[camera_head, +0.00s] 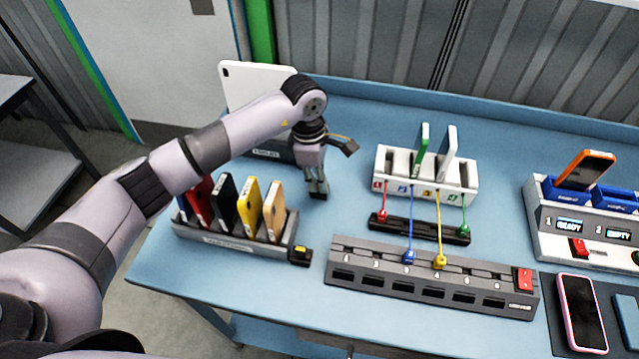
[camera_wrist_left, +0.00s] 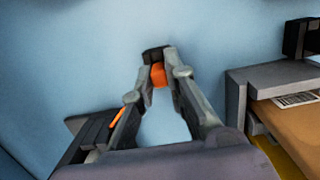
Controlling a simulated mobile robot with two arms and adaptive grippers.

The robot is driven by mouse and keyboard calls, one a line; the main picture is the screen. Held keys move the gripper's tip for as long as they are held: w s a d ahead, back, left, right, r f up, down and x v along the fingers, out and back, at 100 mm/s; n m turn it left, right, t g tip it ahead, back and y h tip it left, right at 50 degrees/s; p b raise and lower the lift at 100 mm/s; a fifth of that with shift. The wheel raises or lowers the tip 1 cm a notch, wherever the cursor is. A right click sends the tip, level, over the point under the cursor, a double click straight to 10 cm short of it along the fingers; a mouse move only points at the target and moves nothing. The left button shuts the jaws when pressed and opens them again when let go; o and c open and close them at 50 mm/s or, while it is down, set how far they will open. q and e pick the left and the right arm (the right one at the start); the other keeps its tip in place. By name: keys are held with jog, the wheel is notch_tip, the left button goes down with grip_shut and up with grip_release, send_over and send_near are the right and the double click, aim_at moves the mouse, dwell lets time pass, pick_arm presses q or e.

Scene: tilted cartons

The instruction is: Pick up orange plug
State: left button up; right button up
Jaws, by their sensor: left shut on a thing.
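My left gripper (camera_head: 318,192) points down over the blue table, between the phone rack and the white charging block. In the left wrist view the fingertips (camera_wrist_left: 158,62) are closed together on the orange plug (camera_wrist_left: 158,76), a small orange piece between the pads. The plug is hidden by the fingers in the head view. A thin orange strip (camera_wrist_left: 117,117) shows beside the left finger in the wrist view; I cannot tell whether it joins the plug. My right gripper is not in view.
A grey rack (camera_head: 225,243) with several phones stands left. A white tablet (camera_head: 250,85) stands behind my arm. The white charging block (camera_head: 425,180) has red, blue, yellow and green cables to the right. A grey socket strip (camera_head: 430,285) lies in front. The table's back middle is clear.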

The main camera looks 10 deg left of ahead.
pick_arm(q)
jog(key=shift+r, duration=0.1)
grip_shut()
jog(key=shift+r, duration=0.55)
notch_tip(320, 180, up, 19)
jog(key=b, duration=0.5)
jog(key=shift+f, duration=0.15)
jog(key=shift+r+p, duration=0.55)
jog(key=shift+r, duration=0.15)
notch_tip(320, 180, up, 3)
jog(key=shift+p, duration=1.05)
jog(key=shift+f, duration=0.1)
